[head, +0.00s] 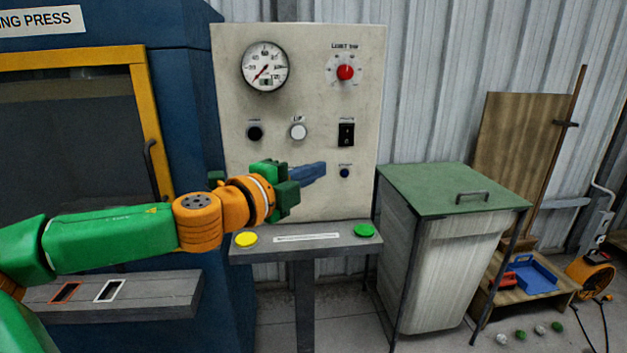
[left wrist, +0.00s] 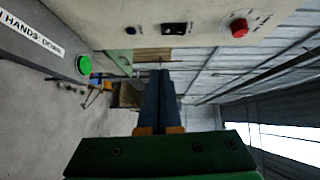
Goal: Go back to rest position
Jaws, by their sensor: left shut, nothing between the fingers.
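My left arm comes in from the left in the head view. My left gripper (head: 308,172) is shut and empty, with its blue fingers together, in front of the lower part of the control panel (head: 300,50). It looks close to the small dark blue button (head: 344,173), but I cannot tell whether it touches anything. In the left wrist view the shut fingers (left wrist: 160,100) point away from the camera, with the panel's edge beyond and above. My right gripper is not in view.
A ledge (head: 320,239) with a yellow button (head: 246,239) and a green button (head: 364,230) stands below the gripper. The blue press (head: 185,80) is at left. A green-lidded bin (head: 450,188) stands at right. The floor (head: 445,342) holds several small balls.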

